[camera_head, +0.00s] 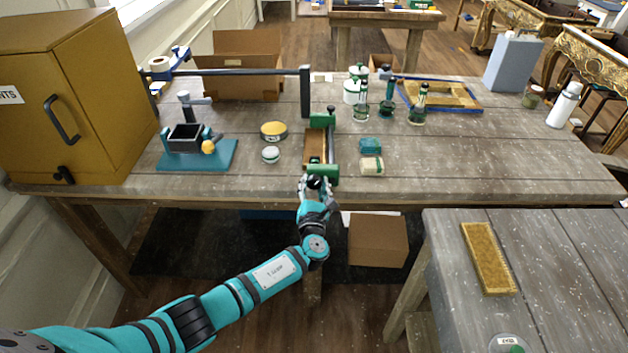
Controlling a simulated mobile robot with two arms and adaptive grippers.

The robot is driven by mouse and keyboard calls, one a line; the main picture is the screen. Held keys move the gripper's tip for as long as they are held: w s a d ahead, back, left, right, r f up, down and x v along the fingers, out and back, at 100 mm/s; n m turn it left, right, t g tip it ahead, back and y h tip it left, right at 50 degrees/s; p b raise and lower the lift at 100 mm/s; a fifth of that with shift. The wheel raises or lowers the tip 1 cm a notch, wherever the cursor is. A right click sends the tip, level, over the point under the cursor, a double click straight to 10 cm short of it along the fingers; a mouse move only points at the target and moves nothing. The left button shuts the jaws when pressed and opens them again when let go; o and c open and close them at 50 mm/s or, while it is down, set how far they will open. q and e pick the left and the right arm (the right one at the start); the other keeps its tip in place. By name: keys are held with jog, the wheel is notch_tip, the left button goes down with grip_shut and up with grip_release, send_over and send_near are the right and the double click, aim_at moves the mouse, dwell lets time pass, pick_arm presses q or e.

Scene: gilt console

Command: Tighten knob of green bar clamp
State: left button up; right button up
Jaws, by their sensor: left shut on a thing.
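The green bar clamp (324,172) lies on the wooden workbench (225,183), pointing from the front edge toward the back. A brown wooden piece (314,147) lies along its left side, between its green ends. My left gripper (316,183) is at the clamp's near end, at the bench's front edge, and is shut on the clamp's knob. The fingers and the wrist hide most of the knob. My right gripper does not show.
A yellow cabinet (100,95) stands at the left. A small vise on a teal base (220,157), a yellow tin (274,131), a white-lidded jar (271,154) and sponge-like blocks (371,166) lie around the clamp. A grey table (560,275) stands at the lower right.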

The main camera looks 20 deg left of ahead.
pick_arm(q)
jog(key=shift+s+d+f+m+p, duration=0.15)
jog(key=shift+m+p, duration=0.25)
jog(key=shift+m, duration=0.4)
jog(key=shift+a+f+m+p, duration=0.15)
jog(key=shift+m+p, duration=0.2)
jog(key=shift+m, duration=0.45)
jog(key=shift+d, duration=0.1)
jog(key=o, duration=0.9)
jog(key=shift+o, duration=1.4)
jog(key=shift+s+r, duration=0.1)
jog(key=shift+r, duration=0.15)
